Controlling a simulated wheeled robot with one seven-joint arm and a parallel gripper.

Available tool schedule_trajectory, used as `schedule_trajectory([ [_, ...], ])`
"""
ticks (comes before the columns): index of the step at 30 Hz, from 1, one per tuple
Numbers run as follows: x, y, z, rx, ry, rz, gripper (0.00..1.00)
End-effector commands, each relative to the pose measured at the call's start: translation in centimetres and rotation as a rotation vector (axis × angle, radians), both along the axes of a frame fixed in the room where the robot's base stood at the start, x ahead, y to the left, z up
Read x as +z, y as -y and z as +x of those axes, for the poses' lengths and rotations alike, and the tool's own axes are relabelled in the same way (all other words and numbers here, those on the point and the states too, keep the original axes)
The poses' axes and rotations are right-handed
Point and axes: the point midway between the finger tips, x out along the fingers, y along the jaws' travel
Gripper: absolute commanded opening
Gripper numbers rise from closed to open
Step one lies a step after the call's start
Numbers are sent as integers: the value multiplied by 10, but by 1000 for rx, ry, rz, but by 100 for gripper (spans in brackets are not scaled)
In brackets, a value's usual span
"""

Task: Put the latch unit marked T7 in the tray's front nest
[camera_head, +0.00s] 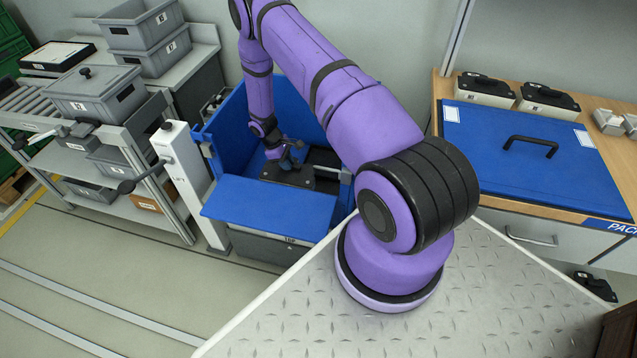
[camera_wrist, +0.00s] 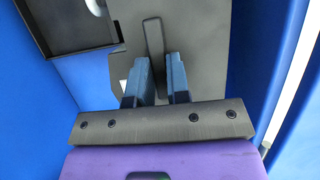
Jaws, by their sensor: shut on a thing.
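My gripper (camera_head: 284,152) is down inside a blue-walled box (camera_head: 232,130), above a dark plate (camera_head: 290,176). In the wrist view its two blue-grey fingers (camera_wrist: 158,82) are shut on an upright bar (camera_wrist: 153,42) on a dark grey flat piece (camera_wrist: 195,40). A black tray-like part with a raised rim (camera_wrist: 85,45) lies at the upper left of the wrist view. Black-topped units (camera_head: 486,86) and (camera_head: 548,100) stand on the bench at the right. I cannot read a T7 mark on anything, and I cannot make out a front nest.
The box's blue front flap (camera_head: 268,208) is folded outward. A white post with a lever (camera_head: 184,180) stands close at its left. Grey bins (camera_head: 95,92) fill the left rack. A blue panel with a black handle (camera_head: 520,165) covers much of the bench.

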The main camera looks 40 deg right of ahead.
Motion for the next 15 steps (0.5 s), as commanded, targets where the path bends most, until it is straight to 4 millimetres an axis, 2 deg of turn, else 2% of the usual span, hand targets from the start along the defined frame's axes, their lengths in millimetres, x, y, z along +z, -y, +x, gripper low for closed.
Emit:
schedule_trajectory([
  [3,0,15,-25,-1,-2,-1,0],
  [15,0,57,-98,-1,-2,-1,0],
])
